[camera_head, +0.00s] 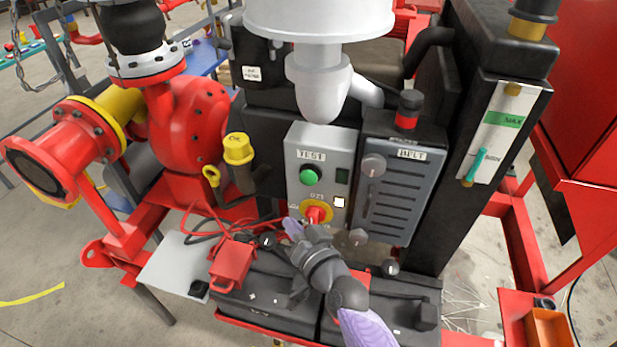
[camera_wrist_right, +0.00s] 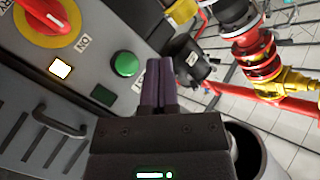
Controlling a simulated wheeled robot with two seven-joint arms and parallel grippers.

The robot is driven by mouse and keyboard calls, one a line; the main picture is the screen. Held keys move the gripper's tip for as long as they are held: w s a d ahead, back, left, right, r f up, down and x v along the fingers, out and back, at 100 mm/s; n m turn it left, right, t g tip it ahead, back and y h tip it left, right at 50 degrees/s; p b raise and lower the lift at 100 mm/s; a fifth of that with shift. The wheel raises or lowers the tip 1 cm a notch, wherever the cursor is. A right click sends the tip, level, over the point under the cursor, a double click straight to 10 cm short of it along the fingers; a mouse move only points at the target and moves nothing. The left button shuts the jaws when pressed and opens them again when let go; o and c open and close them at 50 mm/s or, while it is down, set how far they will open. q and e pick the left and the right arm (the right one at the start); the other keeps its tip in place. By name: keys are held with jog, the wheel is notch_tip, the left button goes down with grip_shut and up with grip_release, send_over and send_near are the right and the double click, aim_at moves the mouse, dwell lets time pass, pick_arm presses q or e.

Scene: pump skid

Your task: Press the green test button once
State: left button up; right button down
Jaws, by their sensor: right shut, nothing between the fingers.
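The green test button (camera_head: 309,175) sits under the TEST label on the grey control box (camera_head: 322,147). It is round and raised, and nothing covers it in the head view. My right gripper (camera_head: 291,226) is shut and empty, low in front of the box, below and left of the button in the picture. In the right wrist view its purple fingers (camera_wrist_right: 158,82) lie together, just right of the green button (camera_wrist_right: 125,64). A gap shows between them in that picture; I cannot tell the depth. My left gripper is not in view.
A red and yellow rotary switch (camera_head: 316,213) is below the button, with a lit white square (camera_head: 339,202) beside it. A grey door marked BELT (camera_head: 393,195) is to the right. A yellow-capped filler (camera_head: 238,149) and red pump (camera_head: 190,125) are to the left; black batteries (camera_head: 270,296) lie below.

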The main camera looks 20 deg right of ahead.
aim_at(309, 177)
jog(key=w+d+b, duration=0.4)
jog(key=w+d, duration=0.1)
jog(key=w, duration=0.2)
jog(key=shift+w, duration=0.15)
dwell(0.7)
dwell(0.3)
dwell(0.8)
